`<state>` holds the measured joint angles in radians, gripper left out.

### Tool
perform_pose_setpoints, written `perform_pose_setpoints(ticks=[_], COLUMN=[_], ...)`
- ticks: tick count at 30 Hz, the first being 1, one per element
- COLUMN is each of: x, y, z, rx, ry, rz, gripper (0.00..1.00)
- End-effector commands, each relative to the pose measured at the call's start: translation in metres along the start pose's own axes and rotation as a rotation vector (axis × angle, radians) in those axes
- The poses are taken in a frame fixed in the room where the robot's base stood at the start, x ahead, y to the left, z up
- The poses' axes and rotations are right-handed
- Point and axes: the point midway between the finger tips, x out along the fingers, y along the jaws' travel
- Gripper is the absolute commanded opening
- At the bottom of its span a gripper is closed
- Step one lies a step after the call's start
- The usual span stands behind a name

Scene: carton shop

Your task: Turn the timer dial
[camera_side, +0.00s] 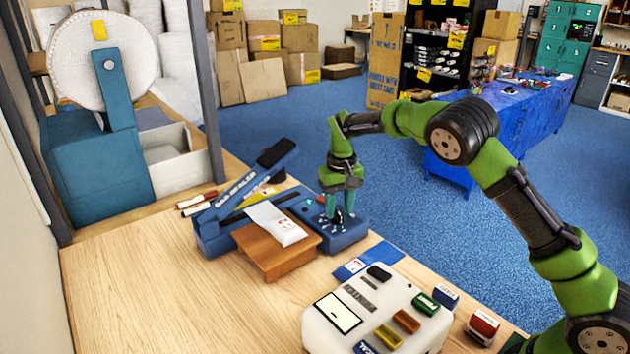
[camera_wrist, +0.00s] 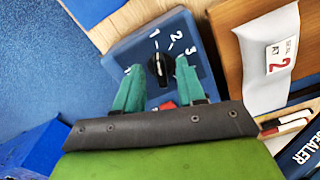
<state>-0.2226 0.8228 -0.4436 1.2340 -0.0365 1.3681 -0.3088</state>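The timer dial (camera_wrist: 160,68) is a small black knob on the blue control box (camera_side: 346,236) of the bag sealer (camera_side: 215,232). Numbers are printed around it, with 2 and 3 legible in the wrist view. A white line on the knob points toward the top of that picture, left of the 2. My gripper (camera_wrist: 158,68) is open, pointing down over the box, with its two teal fingertips on either side of the knob. I cannot tell whether they touch it. In the side view my gripper (camera_side: 338,216) hides most of the dial.
A wooden stand (camera_side: 272,262) with a white pouch (camera_side: 276,223) stands beside the box. The sealer's arm (camera_side: 247,181) is raised behind it. A white device (camera_side: 375,320) with coloured blocks sits nearer the front. Markers (camera_side: 196,202) lie left of the sealer.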

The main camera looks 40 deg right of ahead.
Motion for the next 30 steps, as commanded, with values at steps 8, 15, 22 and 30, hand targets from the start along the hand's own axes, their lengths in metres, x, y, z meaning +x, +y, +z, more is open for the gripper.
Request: perform_pose_setpoints(ticks=[8,15,22,30], x=[0.0106,0.0103,0.0100,0.0098], y=[0.0001,0.0002,0.0002,-0.0001], z=[0.0002,0.0001,0.0001,0.0000], rx=[0.001,0.000,0.000,0.017], ry=[0.000,0.000,0.000,0.000], rz=[0.000,0.000,0.000,0.000], gripper=[0.39,0.27,0.00,0.00])
